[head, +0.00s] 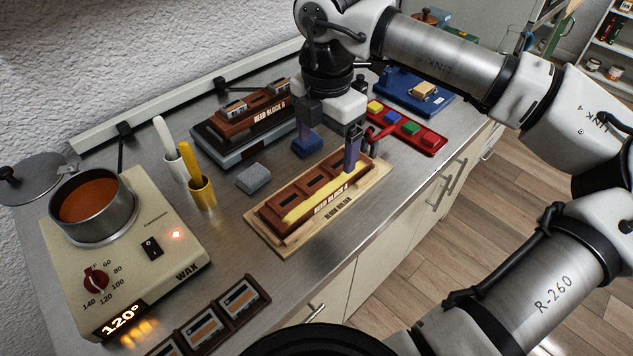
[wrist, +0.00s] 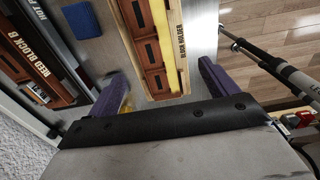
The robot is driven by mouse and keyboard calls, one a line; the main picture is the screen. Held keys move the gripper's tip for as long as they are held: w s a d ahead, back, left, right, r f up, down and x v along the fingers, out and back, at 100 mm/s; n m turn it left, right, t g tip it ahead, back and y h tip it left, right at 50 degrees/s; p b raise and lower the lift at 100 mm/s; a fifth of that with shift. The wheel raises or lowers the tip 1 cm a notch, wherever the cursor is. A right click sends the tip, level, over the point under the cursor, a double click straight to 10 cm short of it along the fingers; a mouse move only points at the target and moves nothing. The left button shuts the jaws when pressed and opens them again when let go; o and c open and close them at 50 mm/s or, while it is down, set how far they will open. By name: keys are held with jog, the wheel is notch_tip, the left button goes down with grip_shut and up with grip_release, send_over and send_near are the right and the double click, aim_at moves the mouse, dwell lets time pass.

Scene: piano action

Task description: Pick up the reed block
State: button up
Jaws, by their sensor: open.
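A brown reed block (head: 292,207) with dark recessed cells and a yellow strip sits on the wooden block holder (head: 262,233) in the middle of the counter. In the wrist view the reed block (wrist: 150,52) lies between my fingers, with the holder (wrist: 176,60) to its right. My gripper (head: 330,153) is open and empty, pointing down over the block's far end. One purple finger is on each side in the wrist view (wrist: 160,78); I cannot tell whether either touches.
A wax pot (head: 92,207) on a heater showing 120° stands left, near cups with a white and a yellow stick. A grey block (head: 254,179) and a blue block (head: 306,146) lie nearby. A red tray (head: 410,128) is right of my gripper. A third block (head: 212,320) lies in front.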

send_over(319, 183)
jog(key=f, duration=0.4)
jog(key=shift+s+d+f, duration=0.15)
jog(key=shift+s+d, duration=0.05)
jog(key=shift+d, duration=0.2)
jog(key=shift+w+a+f+p, duration=0.15)
jog(key=shift+f+p, duration=0.5)
jog(key=shift+f, duration=0.7)
jog(key=shift+a+f+p, duration=0.25)
jog(key=shift+f+p, duration=0.4)
jog(key=shift+f, duration=0.65)
jog(key=c, duration=1.2)
jog(key=shift+c, duration=0.2)
